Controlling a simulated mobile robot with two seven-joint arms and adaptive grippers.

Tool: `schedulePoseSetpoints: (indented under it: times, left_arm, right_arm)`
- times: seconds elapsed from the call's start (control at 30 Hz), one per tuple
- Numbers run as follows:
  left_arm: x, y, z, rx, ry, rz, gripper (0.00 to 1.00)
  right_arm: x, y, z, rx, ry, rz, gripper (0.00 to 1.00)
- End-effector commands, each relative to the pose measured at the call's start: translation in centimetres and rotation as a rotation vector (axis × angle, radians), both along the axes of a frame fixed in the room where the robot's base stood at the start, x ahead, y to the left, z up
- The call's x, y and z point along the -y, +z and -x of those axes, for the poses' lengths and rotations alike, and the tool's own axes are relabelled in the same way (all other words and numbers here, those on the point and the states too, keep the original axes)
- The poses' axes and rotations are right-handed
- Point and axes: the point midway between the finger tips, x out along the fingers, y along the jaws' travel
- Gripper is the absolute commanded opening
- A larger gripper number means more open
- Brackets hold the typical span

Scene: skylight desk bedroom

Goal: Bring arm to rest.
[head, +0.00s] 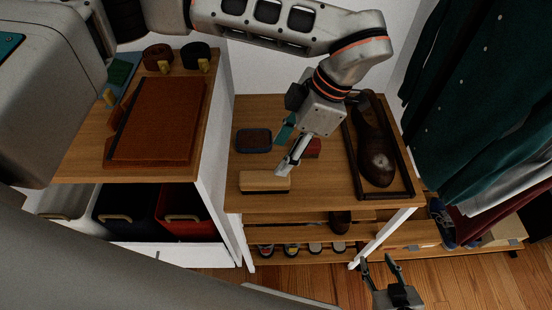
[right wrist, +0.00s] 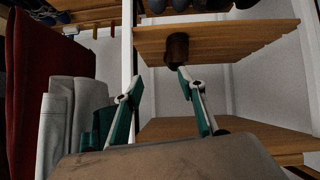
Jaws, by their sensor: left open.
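My left gripper (head: 284,152) is at the end of the arm reaching over the wooden bench top (head: 330,180). It is open, with one fingertip close to the wooden brush (head: 265,181); I cannot tell whether they touch. My right gripper (head: 381,268) is low at the bottom of the head view, in front of the bench and above the floor. Its fingers stand apart in the right wrist view (right wrist: 155,78), with nothing between them. A brown cylinder-like thing (right wrist: 177,48) shows beyond them on a shelf.
A dark shoe (head: 375,150) lies in a tray (head: 408,178) on the bench, near a dark blue tin (head: 254,140) and a red item (head: 313,148). Clothes (head: 490,90) hang at right. A cabinet with a brown case (head: 160,120) stands left. Wooden floor (head: 330,285) is in front.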

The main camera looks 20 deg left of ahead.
Motion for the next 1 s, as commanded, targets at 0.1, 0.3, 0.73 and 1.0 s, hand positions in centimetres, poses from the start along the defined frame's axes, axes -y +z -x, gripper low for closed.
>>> schedulePoseSetpoints:
  times: [0.1,0.3,0.73,1.0]
  left_arm:
    - [0.2,0.5,-0.1,0.001,0.0,0.0,0.47]
    - [0.2,0.6,-0.1,0.0,0.0,0.0,0.47]
    - [0.2,1.6,-0.1,0.009,0.0,0.001,0.47]
    - [0.2,10.0,-0.3,0.061,0.0,0.0,0.47]
  right_arm:
    - [0.0,0.0,0.0,-0.001,0.0,-0.001,0.4]
    - [0.0,-0.1,0.0,-0.001,0.0,-0.001,0.4]
    - [0.0,0.8,-0.3,0.007,-0.001,0.0,0.4]
    - [0.2,7.7,-1.5,0.04,-0.008,-0.008,0.4]
